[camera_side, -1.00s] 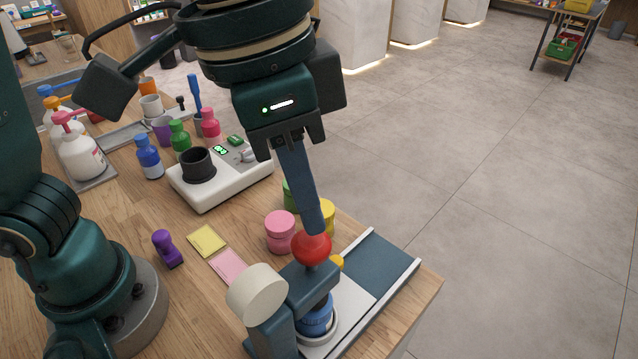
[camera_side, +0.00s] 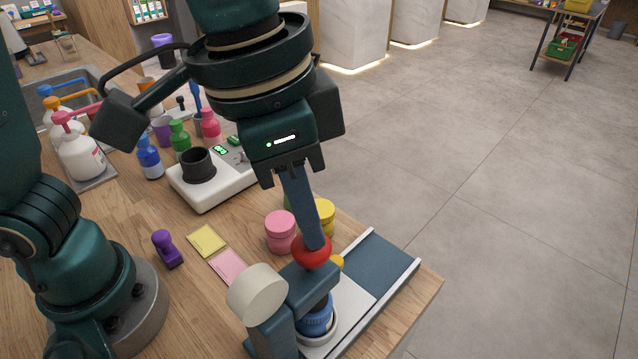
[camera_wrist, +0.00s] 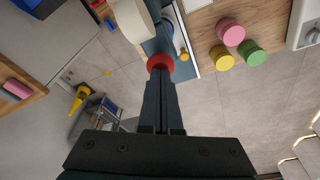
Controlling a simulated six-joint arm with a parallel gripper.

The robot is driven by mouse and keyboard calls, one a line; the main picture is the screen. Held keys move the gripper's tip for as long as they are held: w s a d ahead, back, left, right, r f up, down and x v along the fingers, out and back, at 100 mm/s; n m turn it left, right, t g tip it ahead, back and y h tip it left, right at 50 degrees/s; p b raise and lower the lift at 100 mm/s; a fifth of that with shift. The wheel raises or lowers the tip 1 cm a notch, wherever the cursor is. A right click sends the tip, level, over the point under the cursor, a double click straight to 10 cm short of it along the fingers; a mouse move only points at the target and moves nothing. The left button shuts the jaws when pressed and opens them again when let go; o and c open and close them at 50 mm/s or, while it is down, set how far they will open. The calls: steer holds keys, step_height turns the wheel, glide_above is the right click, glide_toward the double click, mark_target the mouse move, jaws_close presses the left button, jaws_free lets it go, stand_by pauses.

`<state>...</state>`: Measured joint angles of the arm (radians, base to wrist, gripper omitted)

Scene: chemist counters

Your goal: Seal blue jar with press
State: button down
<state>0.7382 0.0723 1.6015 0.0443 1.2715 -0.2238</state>
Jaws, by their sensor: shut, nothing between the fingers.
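The press is blue-grey, with a cream round part (camera_side: 257,294) and a red ball knob (camera_side: 316,258) on top, at the front right of the counter. The blue jar (camera_side: 317,320) stands under the press head in a white ring-shaped seat. The head hides its top, so I cannot tell how its lid sits. My gripper (camera_side: 315,243) is shut and empty, with its fingertips down against the top of the red knob. In the wrist view the fingertips (camera_wrist: 160,74) meet the red knob (camera_wrist: 160,61).
A pink jar (camera_side: 280,232) and a yellow jar (camera_side: 325,216) stand just behind the press, with a green jar (camera_wrist: 252,53) beside them. Yellow (camera_side: 207,240) and pink (camera_side: 228,266) pads and a purple stamp (camera_side: 167,248) lie left. A white device (camera_side: 205,196) stands farther back.

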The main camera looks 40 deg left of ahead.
steer(key=shift+f, duration=0.3)
stand_by(0.5)
steer(key=shift+r, duration=3.55)
steer(key=shift+w+a, duration=0.1)
steer(key=a+n+t, duration=0.1)
steer(key=a+n, duration=0.3)
steer(key=a, duration=0.6)
steer(key=s+a+f+n+t+y, duration=0.1)
steer(key=s+a+f+n+t, duration=0.1)
steer(key=a+f, duration=0.4)
step_height(320, 180, down, 4)
steer(key=shift+s+a+t, duration=0.3)
steer(key=shift+s+a, duration=0.05)
